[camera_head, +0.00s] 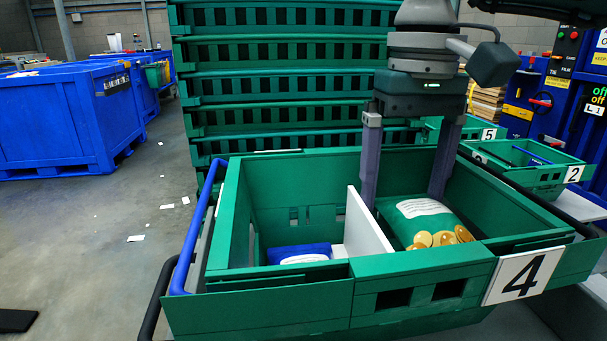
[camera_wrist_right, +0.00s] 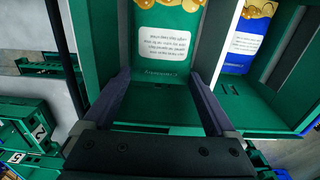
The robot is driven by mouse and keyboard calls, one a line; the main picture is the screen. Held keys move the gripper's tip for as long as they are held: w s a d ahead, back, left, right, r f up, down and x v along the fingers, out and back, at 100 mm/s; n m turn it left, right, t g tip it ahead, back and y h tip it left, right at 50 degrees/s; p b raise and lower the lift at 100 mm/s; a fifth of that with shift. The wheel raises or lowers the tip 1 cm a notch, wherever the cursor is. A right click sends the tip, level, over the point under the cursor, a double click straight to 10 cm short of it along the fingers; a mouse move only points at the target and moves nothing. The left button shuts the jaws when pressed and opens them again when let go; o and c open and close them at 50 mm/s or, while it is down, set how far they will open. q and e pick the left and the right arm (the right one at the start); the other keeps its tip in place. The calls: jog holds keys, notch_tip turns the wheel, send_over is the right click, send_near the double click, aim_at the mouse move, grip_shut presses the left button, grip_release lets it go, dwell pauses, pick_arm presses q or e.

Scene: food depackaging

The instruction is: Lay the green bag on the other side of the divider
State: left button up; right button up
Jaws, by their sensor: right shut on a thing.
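The green bag (camera_head: 412,209) has a white label and gold round shapes printed on it. It lies in the right compartment of the green crate (camera_head: 255,308), right of the white divider (camera_head: 368,232). My right gripper (camera_head: 403,198) reaches down from above, with one finger on each side of the bag, shut on it. The wrist view also shows the green bag (camera_wrist_right: 160,62) between the fingers (camera_wrist_right: 160,78). A blue bag (camera_head: 300,252) with a white label lies left of the divider, at the near wall. My left gripper is not in view.
The left compartment has bare floor behind the blue bag. The crate carries a number 4 sign (camera_head: 523,276) and has a blue bar (camera_head: 195,230) along its left side. Stacked green crates (camera_head: 280,86) stand behind. Another crate with a number 2 sign (camera_head: 573,174) is at right.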

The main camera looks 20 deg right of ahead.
jog(key=shift+f, duration=0.25)
jog(key=o, duration=1)
jog(key=shift+r, duration=0.1)
jog(key=shift+r, duration=0.25)
notch_tip(320, 180, up, 13)
jog(key=p, duration=0.2)
jog(key=shift+f, duration=0.15)
